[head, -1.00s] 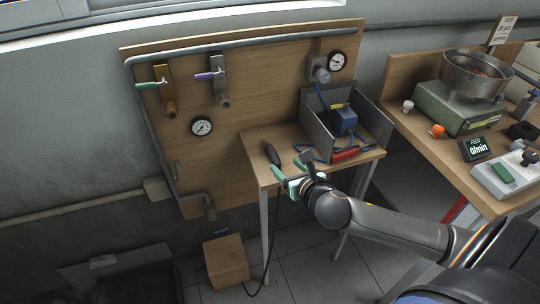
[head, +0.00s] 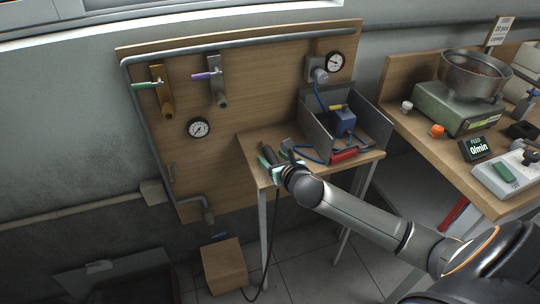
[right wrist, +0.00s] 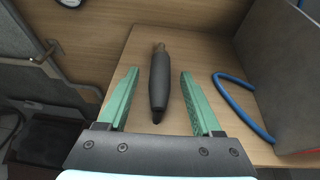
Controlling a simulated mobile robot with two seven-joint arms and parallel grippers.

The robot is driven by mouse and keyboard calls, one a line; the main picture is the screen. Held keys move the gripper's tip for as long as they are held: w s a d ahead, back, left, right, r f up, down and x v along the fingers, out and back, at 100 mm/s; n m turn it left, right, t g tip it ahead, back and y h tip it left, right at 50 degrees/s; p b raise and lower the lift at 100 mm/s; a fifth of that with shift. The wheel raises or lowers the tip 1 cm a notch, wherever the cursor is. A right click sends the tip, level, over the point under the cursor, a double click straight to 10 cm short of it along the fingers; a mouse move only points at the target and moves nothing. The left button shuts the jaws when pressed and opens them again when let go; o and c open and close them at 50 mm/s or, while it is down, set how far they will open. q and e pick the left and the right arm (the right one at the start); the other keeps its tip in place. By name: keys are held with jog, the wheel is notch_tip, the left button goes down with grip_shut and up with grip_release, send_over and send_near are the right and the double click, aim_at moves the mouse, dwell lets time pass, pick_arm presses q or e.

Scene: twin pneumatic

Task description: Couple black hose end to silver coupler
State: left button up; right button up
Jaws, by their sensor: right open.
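The black hose end (head: 267,154) lies on the small wooden table. In the right wrist view the black hose end (right wrist: 158,85) has a brass-coloured tip pointing away from me. My right gripper (head: 274,169) is open at the hose end. In the right wrist view its green fingers (right wrist: 159,73) stand on either side of the black grip, with a gap on each side. The silver coupler (head: 219,90) with a purple lever is mounted on the wooden board, left of and above the table. My left gripper is not in view.
A brass coupler (head: 167,98) with a green lever hangs left of the silver one. A grey open box (head: 318,138) with a blue device stands on the table, right of my gripper. A blue hose (right wrist: 238,98) lies beside it. A wooden box (head: 223,266) is on the floor.

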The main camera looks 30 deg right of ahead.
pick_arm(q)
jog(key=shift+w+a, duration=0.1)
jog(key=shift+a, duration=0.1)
pick_arm(e)
grip_shut()
jog(key=shift+r, duration=0.15)
dwell(0.4)
